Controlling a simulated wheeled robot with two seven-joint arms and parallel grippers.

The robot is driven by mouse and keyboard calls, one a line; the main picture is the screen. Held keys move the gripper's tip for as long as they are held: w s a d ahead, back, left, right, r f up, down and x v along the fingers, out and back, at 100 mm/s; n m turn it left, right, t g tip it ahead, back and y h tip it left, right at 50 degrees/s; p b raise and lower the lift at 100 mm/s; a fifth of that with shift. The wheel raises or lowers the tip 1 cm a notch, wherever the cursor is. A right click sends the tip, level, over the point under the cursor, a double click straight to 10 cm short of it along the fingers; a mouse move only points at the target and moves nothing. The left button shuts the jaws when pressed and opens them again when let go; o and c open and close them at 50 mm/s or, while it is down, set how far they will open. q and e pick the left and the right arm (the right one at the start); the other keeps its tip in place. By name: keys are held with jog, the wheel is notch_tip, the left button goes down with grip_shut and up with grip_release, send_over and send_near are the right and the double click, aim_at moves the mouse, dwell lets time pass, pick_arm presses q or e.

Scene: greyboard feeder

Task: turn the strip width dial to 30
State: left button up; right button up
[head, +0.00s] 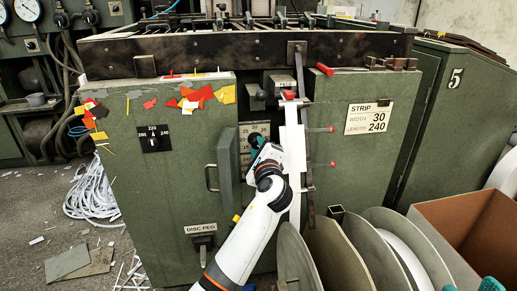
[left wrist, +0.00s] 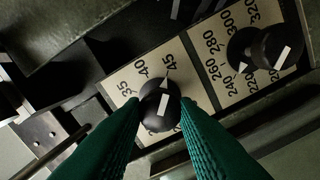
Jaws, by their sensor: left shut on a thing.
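The strip width dial (left wrist: 160,103) is a black round knob with a white mark, on a cream plate with 35, 40 and 45 showing. Its mark points up, near 45; the rest of the scale is hidden. My left gripper (left wrist: 160,112) is shut on this knob, one green finger on each side. In the head view my left gripper (head: 257,143) is at the dial plate (head: 255,129) and hides the knob. A sign (head: 369,118) reads strip width 30, length 240. Two teal tips at the bottom right look like my right gripper (head: 472,287), mostly cut off.
A second knob (left wrist: 265,47) with a 220 to 320 scale sits beside the dial. A cabinet door with a handle (head: 211,177) is left of my left arm. A pale vertical strip (head: 294,150) and red-tipped levers (head: 331,164) are close right. Discs and a cardboard box (head: 470,225) stand lower right.

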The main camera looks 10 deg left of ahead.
pick_arm(q)
jog(key=shift+n, duration=0.3)
jog(key=shift+n+p, duration=0.3)
jog(key=shift+n, duration=0.7)
jog(key=shift+f+n, duration=0.1)
jog(key=shift+n, duration=1.9)
jog(key=o, duration=1)
jog(key=shift+a, duration=0.1)
